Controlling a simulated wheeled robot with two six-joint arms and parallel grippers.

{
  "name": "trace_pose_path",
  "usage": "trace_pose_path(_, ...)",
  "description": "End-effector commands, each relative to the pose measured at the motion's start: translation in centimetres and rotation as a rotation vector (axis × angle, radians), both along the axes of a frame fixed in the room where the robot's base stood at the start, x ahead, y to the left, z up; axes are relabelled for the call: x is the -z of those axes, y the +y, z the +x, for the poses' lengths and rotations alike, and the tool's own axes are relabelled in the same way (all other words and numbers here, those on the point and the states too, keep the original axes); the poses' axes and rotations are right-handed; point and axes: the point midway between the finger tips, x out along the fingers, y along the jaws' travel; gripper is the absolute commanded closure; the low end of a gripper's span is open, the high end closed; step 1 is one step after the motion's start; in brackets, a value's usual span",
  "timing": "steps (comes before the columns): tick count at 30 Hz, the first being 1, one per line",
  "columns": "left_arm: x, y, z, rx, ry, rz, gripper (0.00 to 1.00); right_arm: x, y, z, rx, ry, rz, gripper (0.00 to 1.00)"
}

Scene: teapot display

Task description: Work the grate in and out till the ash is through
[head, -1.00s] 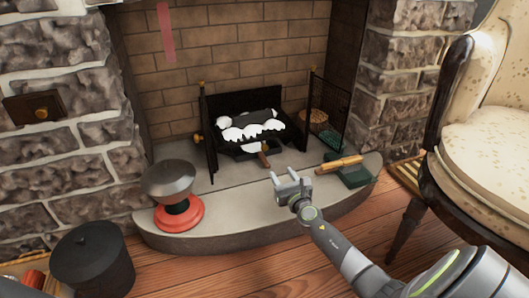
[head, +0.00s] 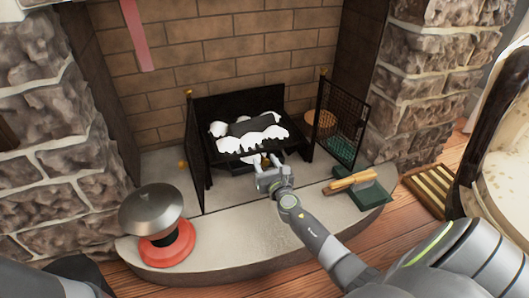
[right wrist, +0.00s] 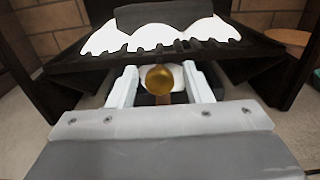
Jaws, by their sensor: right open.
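The black fire grate (head: 285,143) stands in the fireplace with white ash (head: 228,143) and a dark log (head: 254,126) on it. In the right wrist view the ash (right wrist: 180,32) lies above the toothed front edge of the grate (right wrist: 85,62). A brass knob (right wrist: 159,79) on a wooden handle (right wrist: 164,99) sticks out below that edge. My right gripper (head: 261,161) is open, with one finger on each side of the knob and handle. A gap shows beside the knob. The gripper hides the handle in the head view. My left gripper is out of view.
Black mesh screens (head: 341,122) stand either side of the grate. A grey-topped red object (head: 168,250) sits on the hearth (head: 225,225) at left. A wooden-handled brush (head: 352,181) lies on a green pan (head: 368,197) at right. A chair (head: 500,170) stands far right.

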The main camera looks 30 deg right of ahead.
Motion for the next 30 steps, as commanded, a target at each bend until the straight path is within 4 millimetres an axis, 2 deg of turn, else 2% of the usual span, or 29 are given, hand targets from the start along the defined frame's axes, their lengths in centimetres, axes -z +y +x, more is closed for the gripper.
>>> trace_pose_path(12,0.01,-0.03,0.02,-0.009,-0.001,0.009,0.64,0.01,0.31,0.02,0.001,0.000,0.000,0.55)
trace_pose_path(22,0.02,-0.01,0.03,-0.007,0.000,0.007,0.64,0.00,0.30,0.03,0.000,0.000,0.001,0.98)
trace_pose_path(27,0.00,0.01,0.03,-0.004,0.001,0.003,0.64,0.00,0.31,0.00,0.000,0.000,0.001,1.00)
trace_pose_path(30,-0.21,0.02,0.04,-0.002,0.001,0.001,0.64,0.03,0.47,-0.69,0.000,0.002,0.001,1.00)
